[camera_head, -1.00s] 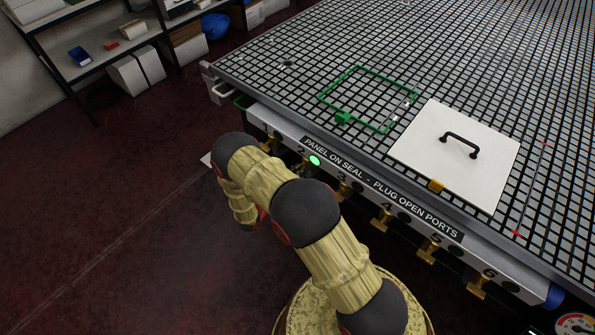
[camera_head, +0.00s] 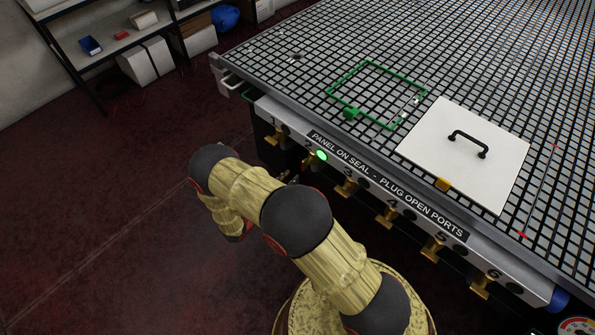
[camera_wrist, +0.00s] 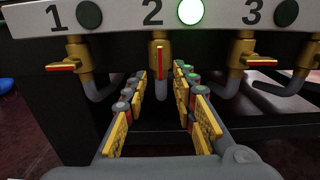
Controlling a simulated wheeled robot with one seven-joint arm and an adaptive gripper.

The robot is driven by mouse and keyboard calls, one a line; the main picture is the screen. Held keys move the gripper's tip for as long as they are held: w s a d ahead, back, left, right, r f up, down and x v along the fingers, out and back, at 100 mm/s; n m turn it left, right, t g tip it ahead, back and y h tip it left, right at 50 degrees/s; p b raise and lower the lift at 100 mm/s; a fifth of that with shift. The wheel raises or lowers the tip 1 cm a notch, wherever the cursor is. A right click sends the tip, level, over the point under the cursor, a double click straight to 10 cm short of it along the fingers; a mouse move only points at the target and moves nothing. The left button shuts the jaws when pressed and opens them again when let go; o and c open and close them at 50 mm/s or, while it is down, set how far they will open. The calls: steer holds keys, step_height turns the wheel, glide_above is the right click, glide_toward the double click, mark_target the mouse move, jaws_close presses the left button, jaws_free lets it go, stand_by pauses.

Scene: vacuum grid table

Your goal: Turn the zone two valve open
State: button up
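The zone two valve (camera_wrist: 160,52) is a brass valve under the "2" label in the wrist view. Its red-and-yellow handle points straight down, in line with its pipe. The round lamp (camera_wrist: 190,11) beside the "2" glows green; it also shows in the head view (camera_head: 321,155). My gripper (camera_wrist: 160,84) is open and empty, its yellow-padded fingers apart. The valve handle appears between the fingertips in the picture, beyond them and apart from them. In the head view my arm hides most of this valve and the gripper.
Valve one (camera_wrist: 76,58) and valve three (camera_wrist: 247,58) have their handles sideways and dark lamps. Grey pipes curve below the valves. A white panel (camera_head: 435,145) with a black handle lies on the grid table (camera_head: 480,70), near a green square outline (camera_head: 366,64). The floor at left is clear.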

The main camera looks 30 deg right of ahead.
steer(key=shift+v, duration=1.55)
steer(key=s+d+f+m+g, duration=0.25)
steer(key=s+g, duration=0.25)
steer(key=s, duration=0.4)
steer(key=s+a+r+m+g+y, duration=0.2)
steer(key=s+r+m+g+y, duration=0.2)
steer(key=s+r+m, duration=0.1)
steer(key=s+a+r+m+y, duration=0.2)
steer(key=a+r+m+y, duration=0.15)
steer(key=r, duration=0.35)
steer(key=s+a+r+m+t+y, duration=0.15)
steer(key=r+m+y, duration=0.25)
steer(key=r, duration=0.4)
steer(key=s+a+r+m+g+y, duration=0.1)
steer(key=s+a+r+m+y, duration=0.15)
steer(key=r, duration=0.45)
steer(key=s+d+r+m+t+y, duration=0.1)
steer(key=r+t, duration=0.3)
steer(key=r, duration=0.5)
steer(key=s+d+r+m+t+y, duration=0.1)
steer(key=s+r+m+t+y, duration=0.1)
steer(key=r, duration=0.7)
steer(key=shift+s+r+m+t, duration=0.3)
steer(key=shift+m+t, duration=0.55)
steer(key=shift+t, duration=0.1)
